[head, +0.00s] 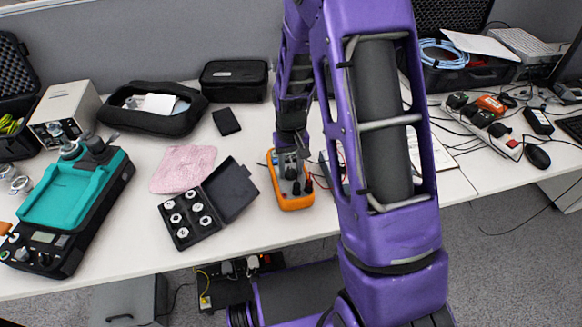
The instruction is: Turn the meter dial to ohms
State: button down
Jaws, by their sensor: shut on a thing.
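The meter (296,203) has an orange body and lies on the white table, a little right of the table's middle. Its dark face and its dial are mostly hidden under my gripper, and I cannot read the dial's setting. My gripper (291,168) points down over the meter from above. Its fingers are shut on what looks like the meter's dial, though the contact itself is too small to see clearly. Dark and red leads lie around the meter's right side.
An open black case (190,217) with several round silver pieces stands left of the meter. A pink cloth (183,168) lies behind it. A teal and black device (66,205) is at far left. A power strip (486,128) and cables lie at right. The table's front edge is close.

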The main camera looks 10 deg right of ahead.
aim_at(291, 171)
jog(key=shift+c, duration=2.1)
grip_release()
jog(key=shift+r, duration=0.1)
notch_tip(291, 171, up, 17)
jog(key=p, duration=0.2)
jog(key=shift+r, duration=0.15)
